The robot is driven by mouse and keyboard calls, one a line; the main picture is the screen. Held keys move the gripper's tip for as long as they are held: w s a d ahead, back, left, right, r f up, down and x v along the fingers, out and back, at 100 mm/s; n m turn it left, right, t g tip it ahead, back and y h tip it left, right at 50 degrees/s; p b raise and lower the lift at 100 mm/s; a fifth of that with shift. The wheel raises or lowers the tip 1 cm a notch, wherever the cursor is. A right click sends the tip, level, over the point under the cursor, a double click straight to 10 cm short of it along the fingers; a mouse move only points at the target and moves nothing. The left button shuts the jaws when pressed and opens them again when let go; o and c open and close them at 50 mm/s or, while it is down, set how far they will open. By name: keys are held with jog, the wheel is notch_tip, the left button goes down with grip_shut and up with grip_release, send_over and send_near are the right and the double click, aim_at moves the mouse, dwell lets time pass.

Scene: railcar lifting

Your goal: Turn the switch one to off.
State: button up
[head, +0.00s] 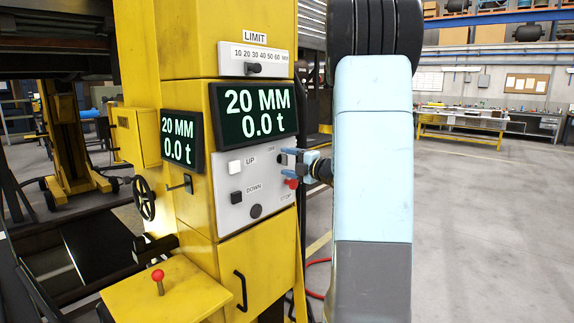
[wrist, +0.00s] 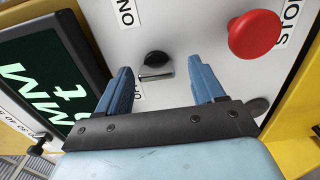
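The switch is a small black knob (wrist: 155,60) on the grey control panel (head: 225,212), with a light metallic part at its lower edge. In the wrist view, an "ON" label lies above it and a partly hidden "OF…" label below it. My gripper (wrist: 160,72) is open, its two blue fingers spread to the left and right of the knob. It seems apart from the knob; the exact gap in depth is unclear. In the head view, my gripper (head: 291,158) is at the panel's right edge, and its fingers partly cover the knob.
A red stop button (wrist: 254,35) sits close to the right finger; it also shows in the head view (head: 293,183). A white UP button (head: 235,167) and black DOWN button (head: 236,197) are further left. A display (head: 254,110) reads 20 MM, 0.0 t.

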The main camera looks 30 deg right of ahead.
jog(key=shift+s+d, duration=0.1)
jog(key=shift+s, duration=0.05)
jog(key=v, duration=1.3)
jog(key=shift+s, duration=0.25)
jog(key=a+r+m+g+h, duration=0.3)
jog(key=a+r+m+h, duration=0.35)
jog(key=m+h, duration=0.5)
jog(key=s+a+f+m+g+y, duration=0.1)
jog(key=s+a+f+m+g, duration=0.1)
jog(key=s+a, duration=0.4)
jog(key=s+a+f+m+g+y, duration=0.2)
jog(key=s+a+m+g, duration=0.1)
jog(key=s+a+m, duration=0.2)
jog(key=s+a+f+m+g+y, duration=0.2)
jog(key=s+a+f+m+g, duration=0.1)
jog(key=s+a, duration=0.6)
jog(key=shift+s+m, duration=0.35)
jog(key=shift+s, duration=0.1)
